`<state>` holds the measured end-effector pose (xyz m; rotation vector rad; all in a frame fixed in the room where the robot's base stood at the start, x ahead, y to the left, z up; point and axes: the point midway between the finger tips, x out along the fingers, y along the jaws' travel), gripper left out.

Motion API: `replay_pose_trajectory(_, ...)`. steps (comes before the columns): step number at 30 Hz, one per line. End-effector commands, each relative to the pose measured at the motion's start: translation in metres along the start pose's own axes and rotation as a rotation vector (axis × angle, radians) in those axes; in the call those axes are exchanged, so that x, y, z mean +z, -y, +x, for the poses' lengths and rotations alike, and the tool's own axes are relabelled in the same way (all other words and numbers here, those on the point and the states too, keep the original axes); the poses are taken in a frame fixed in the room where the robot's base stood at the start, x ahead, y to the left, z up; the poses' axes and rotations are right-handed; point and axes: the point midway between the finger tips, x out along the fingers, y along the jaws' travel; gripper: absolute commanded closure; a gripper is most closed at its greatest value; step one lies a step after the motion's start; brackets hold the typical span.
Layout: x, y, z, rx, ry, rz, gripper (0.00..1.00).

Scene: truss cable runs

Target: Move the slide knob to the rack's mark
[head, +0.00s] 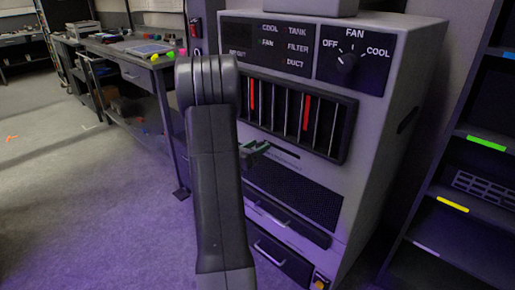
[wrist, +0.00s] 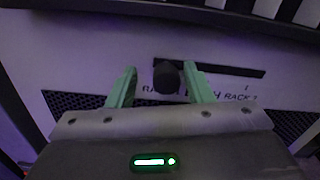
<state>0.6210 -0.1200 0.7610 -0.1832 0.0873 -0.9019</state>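The slide knob (wrist: 167,77) is a dark round knob at the slot (wrist: 230,70) in the pale cabinet front, in the wrist view. It stands left of the slot's middle. My gripper (wrist: 160,72) is open, with its green fingers on either side of the knob. The right finger is close to the knob; the left finger has a wider gap. Contact cannot be told. Lettering (wrist: 225,97) below the slot reads partly "RACK"; the knob and fingers hide some of it. A small tick shows above its right part. In the head view my gripper (head: 256,149) is at the cabinet front, partly behind my arm.
The cabinet (head: 385,140) has a fan dial (head: 347,60) and a barred vent (head: 300,115) above the slot, and a dark mesh and drawer handles below. A shelf unit (head: 470,190) stands at right. A workbench (head: 140,55) is at back left. The left floor is mostly clear.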

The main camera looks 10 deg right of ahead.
Motion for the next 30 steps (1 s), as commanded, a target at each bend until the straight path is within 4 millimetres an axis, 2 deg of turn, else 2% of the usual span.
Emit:
replay_pose_trajectory(6,0.0,0.001,-0.002,-0.001,-0.001,0.0,0.53)
replay_pose_trajectory(10,0.0,0.0,-0.015,0.0,-0.002,-0.001,0.53)
replay_pose_trajectory(21,0.001,-0.001,-0.088,0.005,0.0,-0.002,0.53)
replay_pose_trajectory(30,0.0,-0.001,-0.129,0.003,0.0,-0.001,0.53)
